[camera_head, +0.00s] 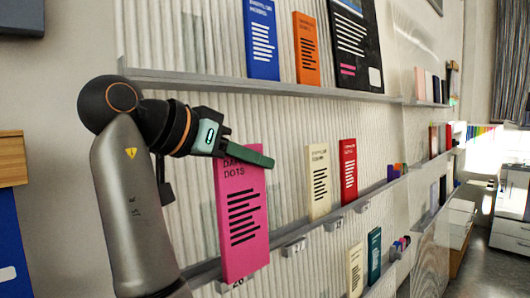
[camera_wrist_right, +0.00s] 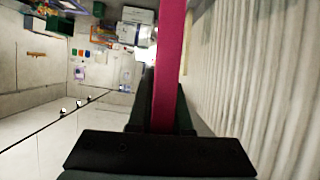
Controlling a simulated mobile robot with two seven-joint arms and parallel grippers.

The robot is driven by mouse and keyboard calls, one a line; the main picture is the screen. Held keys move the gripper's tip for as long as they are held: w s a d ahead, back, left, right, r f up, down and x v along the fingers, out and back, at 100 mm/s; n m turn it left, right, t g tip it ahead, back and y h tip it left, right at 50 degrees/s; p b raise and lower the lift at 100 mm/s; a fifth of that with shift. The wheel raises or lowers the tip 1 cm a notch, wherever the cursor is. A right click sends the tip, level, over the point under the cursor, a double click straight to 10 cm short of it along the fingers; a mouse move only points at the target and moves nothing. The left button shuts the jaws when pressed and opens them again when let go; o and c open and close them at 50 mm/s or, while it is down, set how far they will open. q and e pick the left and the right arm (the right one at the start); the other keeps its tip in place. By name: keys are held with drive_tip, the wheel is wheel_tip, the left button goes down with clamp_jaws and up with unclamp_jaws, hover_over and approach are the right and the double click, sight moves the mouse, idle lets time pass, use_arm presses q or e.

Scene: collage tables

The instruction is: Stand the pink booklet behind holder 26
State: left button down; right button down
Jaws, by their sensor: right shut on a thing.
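The pink booklet (camera_head: 241,220), marked "DOTS" with black lines, stands roughly upright against the ribbed wall at the lower ledge in the head view. My right gripper (camera_head: 240,153) is shut on its upper edge. In the right wrist view the booklet (camera_wrist_right: 170,55) shows edge-on as a pink strip between the dark fingers (camera_wrist_right: 160,105). Holder 26 (camera_head: 238,283) shows its number just under the booklet's lower edge; most of it is hidden. I cannot tell whether the booklet's foot is behind the holder or resting on the ledge. My left gripper is not in view.
The lower ledge (camera_head: 325,218) carries a cream booklet (camera_head: 319,180) and a red booklet (camera_head: 348,170) to the right, with numbered holders (camera_head: 294,246) along its front. An upper ledge (camera_head: 250,86) holds blue (camera_head: 262,40) and orange (camera_head: 306,48) booklets. The ledge between pink and cream is free.

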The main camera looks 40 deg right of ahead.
drive_tip(key=w+p, duration=0.5)
drive_tip(key=w, duration=0.3)
drive_tip(key=shift+w+a+f, duration=0.15)
drive_tip(key=shift+a+f, duration=0.15)
drive_tip(key=shift+f, duration=0.25)
idle(0.9)
drive_tip(key=shift+f, duration=0.4)
drive_tip(key=shift+f+b, duration=0.45)
drive_tip(key=shift+f, duration=0.1)
